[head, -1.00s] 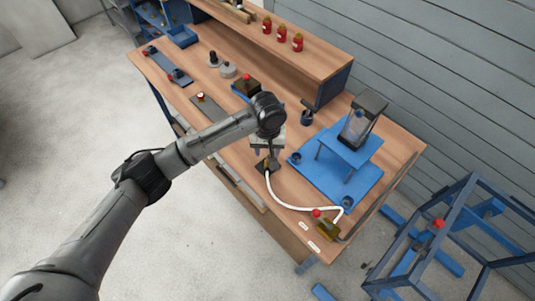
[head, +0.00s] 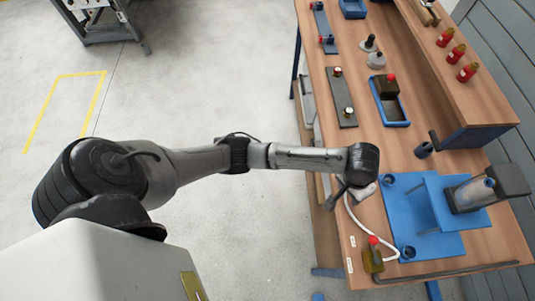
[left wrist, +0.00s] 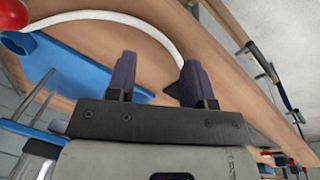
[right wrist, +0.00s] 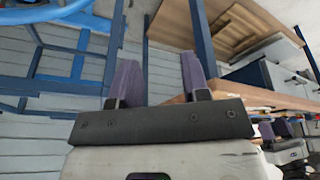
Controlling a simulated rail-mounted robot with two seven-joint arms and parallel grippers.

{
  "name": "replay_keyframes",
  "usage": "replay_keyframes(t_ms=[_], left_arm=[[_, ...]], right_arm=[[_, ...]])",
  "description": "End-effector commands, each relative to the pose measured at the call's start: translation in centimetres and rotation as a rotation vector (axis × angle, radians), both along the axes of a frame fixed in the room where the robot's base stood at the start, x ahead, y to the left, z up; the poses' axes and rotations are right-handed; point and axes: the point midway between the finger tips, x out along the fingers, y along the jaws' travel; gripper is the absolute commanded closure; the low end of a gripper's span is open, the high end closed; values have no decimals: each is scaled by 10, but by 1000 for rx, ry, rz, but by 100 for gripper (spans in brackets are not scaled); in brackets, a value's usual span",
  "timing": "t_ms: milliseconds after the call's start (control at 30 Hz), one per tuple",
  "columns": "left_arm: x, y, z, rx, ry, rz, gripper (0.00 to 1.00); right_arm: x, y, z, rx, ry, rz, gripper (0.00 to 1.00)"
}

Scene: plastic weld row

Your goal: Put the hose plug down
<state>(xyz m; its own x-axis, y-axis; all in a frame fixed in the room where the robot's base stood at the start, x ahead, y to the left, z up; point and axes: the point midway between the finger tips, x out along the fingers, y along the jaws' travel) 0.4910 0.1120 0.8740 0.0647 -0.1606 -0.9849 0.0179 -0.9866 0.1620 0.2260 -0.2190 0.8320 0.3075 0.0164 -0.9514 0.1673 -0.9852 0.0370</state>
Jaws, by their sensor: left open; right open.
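The white hose (head: 372,236) lies in a curve on the wooden bench. It runs from near my left gripper (head: 338,194) to a brass block with a red knob (head: 373,254). In the left wrist view the hose (left wrist: 130,20) arcs across the top and passes behind one finger. The plug at its end is hidden there, and my wrist covers it in the head view. My left gripper (left wrist: 155,72) is open with nothing visible between its fingers. My right gripper (right wrist: 160,78) is open and empty, away from the hose; it is out of the head view.
A blue fixture plate (head: 428,245) with a raised stand and a clear-fronted device (head: 472,192) is right of my left gripper. A blue tray (head: 402,122), a dark strip (head: 341,100) and red bottles (head: 467,72) are farther back. A blue frame (right wrist: 122,45) shows in the right wrist view.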

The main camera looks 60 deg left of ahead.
Motion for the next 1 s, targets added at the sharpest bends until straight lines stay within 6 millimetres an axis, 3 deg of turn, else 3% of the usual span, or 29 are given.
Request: replay_keyframes(t_ms=[33, 267, 600, 800, 1000], left_arm=[[-23, -7, -14, -34, -15, -38, 52], [-105, -2, -44, -97, -141, -135, 52], [-215, 63, -52, 41, -256, -152, 52], [-252, 94, -45, 138, -265, -160, 52], [-265, 105, -42, 177, -263, -166, 52]], right_arm=[[0, -1, 0, -1, 1, 1, 57], [-1, -1, 0, -3, 2, 2, 57], [-1, 1, 0, 2, 1, -1, 57], [-1, 2, 0, 6, 2, -4, 57], [-1, 2, 0, 8, 2, -5, 57]])
